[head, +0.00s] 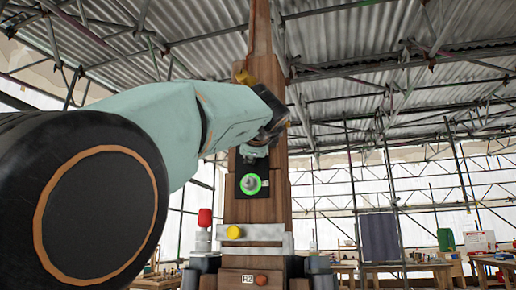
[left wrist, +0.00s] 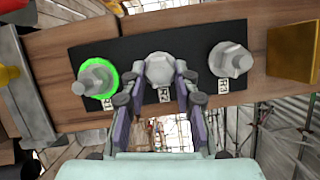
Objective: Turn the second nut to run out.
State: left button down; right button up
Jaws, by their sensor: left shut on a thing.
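A black plate (left wrist: 125,50) on the wooden spire (head: 258,210) carries three grey nuts in a row in the left wrist view. The left nut (left wrist: 95,80), on a protruding bolt, has a glowing green ring around it; it also shows in the head view (head: 250,184). My left gripper (left wrist: 161,77) is shut on the middle nut (left wrist: 159,66), with a finger on each side. The right nut (left wrist: 230,60) stands free beside a small label. In the head view my arm hides the upper plate and the other two nuts. My right gripper is not in view.
A pale metal bracket (head: 270,241) with a yellow knob (head: 233,232) crosses the spire below the plate. A red-topped container (head: 204,218) stands left of it. A yellow block (left wrist: 293,52) lies beyond the right nut. Scaffolding and workbenches (head: 400,267) stand behind.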

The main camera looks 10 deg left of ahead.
pick_arm(q)
jog(key=shift+r+n+g+h+p, duration=0.15)
jog(key=shift+n+g+p, duration=0.2)
jog(key=shift+n+p, duration=0.45)
jog(key=shift+f+n+g+h+p, duration=0.15)
jog(key=shift+n+g+p, duration=0.25)
jog(key=shift+n, duration=0.6)
jog(key=c, duration=1)
grip_release()
jog(key=shift+r, duration=0.15)
